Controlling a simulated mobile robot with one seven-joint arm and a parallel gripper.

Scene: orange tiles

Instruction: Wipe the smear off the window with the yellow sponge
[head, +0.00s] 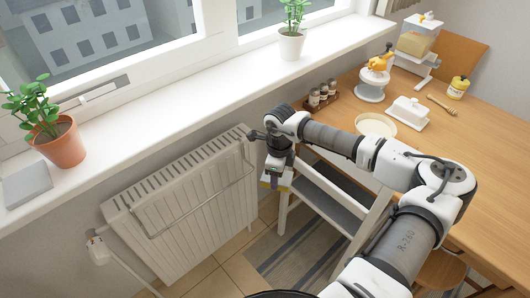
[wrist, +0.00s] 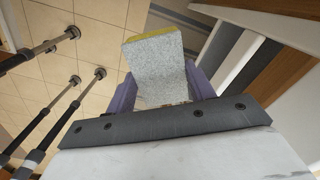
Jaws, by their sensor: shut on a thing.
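The sponge (wrist: 155,68) is a block with a pale grey speckled face and a thin yellow edge. My gripper (wrist: 160,85) is shut on it, with a purple finger on either side in the wrist view. In the head view my gripper (head: 277,170) hangs low between the radiator and a white step stool, with a bit of the yellow sponge (head: 267,182) showing under it. The window (head: 115,30) is at the top left, above the sill and well away from the sponge. I cannot make out a smear on its visible part.
A potted plant (head: 60,145) and a grey slab (head: 25,183) stand on the sill (head: 190,83), with another plant (head: 291,45) farther right. The radiator (head: 190,210) is below. A wooden table (head: 480,145) with dishes and jars is right, beside the step stool (head: 335,190).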

